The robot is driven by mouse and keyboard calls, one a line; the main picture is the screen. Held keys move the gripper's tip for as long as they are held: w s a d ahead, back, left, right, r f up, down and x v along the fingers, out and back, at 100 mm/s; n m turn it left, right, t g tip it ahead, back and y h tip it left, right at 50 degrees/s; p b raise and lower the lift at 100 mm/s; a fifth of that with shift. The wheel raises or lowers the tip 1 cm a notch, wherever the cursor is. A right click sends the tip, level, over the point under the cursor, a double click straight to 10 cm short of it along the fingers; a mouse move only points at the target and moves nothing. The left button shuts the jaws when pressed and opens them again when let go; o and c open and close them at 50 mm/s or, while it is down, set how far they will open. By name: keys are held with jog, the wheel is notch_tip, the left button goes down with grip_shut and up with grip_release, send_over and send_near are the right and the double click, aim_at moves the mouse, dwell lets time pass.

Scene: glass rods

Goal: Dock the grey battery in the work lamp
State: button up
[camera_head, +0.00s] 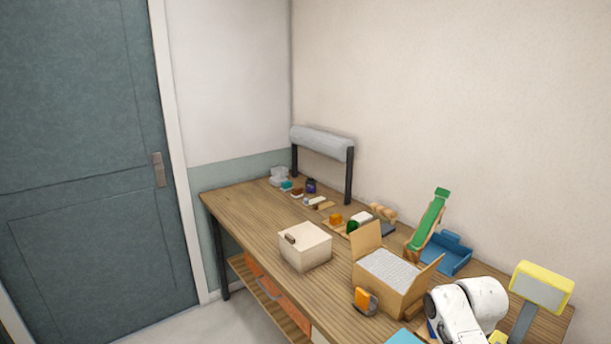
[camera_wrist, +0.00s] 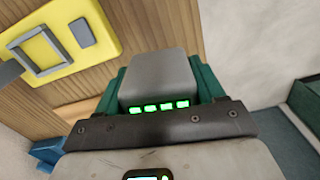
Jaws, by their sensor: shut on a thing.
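The grey battery (camera_wrist: 158,78) sits between the dark green fingers of my gripper (camera_wrist: 160,88) in the wrist view, with a row of lit green bars facing the camera. My gripper is shut on it. The yellow work lamp (camera_wrist: 100,22) shows in the upper left of the wrist view, with a raised grey square frame and a small grey button on its face. The battery is apart from that frame, to its right in the picture. In the head view, the lamp's yellow head (camera_head: 541,287) stands at the lower right beside my white arm. My gripper and the battery are not visible there.
An open cardboard box (camera_head: 390,282) and an orange-and-grey item (camera_head: 365,300) are left of my arm on the wooden bench (camera_head: 240,208). A blue tray (camera_head: 452,254) and green ramp (camera_head: 429,220) stand behind. A cream box (camera_head: 305,246) sits mid-bench.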

jog(key=s+a+f+m, duration=0.35)
jog(key=s+a, duration=0.25)
jog(key=s, duration=0.2)
jog(key=s+a+f+m, duration=0.2)
jog(key=s+a+f, duration=0.3)
jog(key=s+a, duration=0.15)
jog(key=f+b, duration=0.5)
jog(key=shift+s, duration=0.2)
